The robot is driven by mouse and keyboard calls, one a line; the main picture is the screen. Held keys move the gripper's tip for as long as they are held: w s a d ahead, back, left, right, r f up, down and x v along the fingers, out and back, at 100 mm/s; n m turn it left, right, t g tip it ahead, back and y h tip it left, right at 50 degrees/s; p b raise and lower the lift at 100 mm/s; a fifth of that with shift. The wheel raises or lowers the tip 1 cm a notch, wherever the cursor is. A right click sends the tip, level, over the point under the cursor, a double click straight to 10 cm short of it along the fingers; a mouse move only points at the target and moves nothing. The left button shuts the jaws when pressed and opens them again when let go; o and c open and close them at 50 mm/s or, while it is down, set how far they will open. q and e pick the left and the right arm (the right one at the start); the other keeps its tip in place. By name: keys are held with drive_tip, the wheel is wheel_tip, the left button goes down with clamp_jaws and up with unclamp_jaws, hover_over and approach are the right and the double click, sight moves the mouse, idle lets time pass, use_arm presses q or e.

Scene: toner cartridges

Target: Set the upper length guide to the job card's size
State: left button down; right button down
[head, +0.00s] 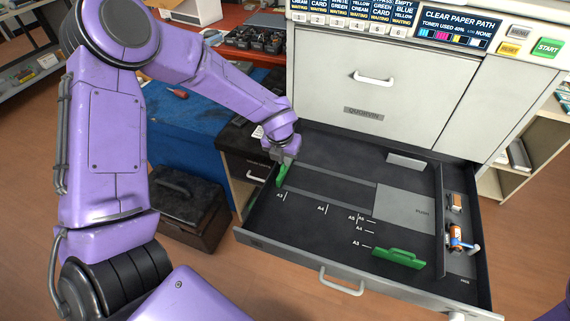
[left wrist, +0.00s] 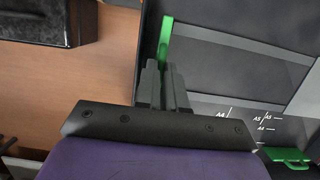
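The open drawer (head: 330,215) has size marks A3, A4 and A5 along its floor. A green length guide (head: 281,174) stands at the drawer's left end, near the upper A3 mark; it also shows in the left wrist view (left wrist: 165,42). My left gripper (head: 284,156) is over this guide, its fingers (left wrist: 164,68) close together with the green upright between their tips. A second green guide (head: 399,257) lies near the drawer's front, by the lower A3 mark, and shows at the right of the left wrist view (left wrist: 287,155). My right gripper is out of view. I cannot make out a job card.
A grey plate marked PUSH (head: 404,206) lies in the drawer. A side compartment at right holds an orange-and-blue item (head: 457,238). The printer front (head: 385,90) with its screen (head: 455,25) rises behind. A dark case (head: 190,205) stands on the floor at left.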

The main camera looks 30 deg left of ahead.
use_arm(q)
drive_tip(key=shift+w+d+b, duration=0.15)
drive_tip(key=shift+d+b, duration=0.1)
drive_tip(key=shift+d, duration=0.35)
drive_tip(key=shift+w+d+b, duration=0.15)
drive_tip(key=shift+d+b, duration=0.05)
drive_tip(key=shift+d, duration=0.35)
drive_tip(key=c, duration=1.4)
unclamp_jaws()
drive_tip(key=shift+o, duration=0.2)
wheel_tip(320, 180, up, 7)
drive_tip(key=p, duration=0.6)
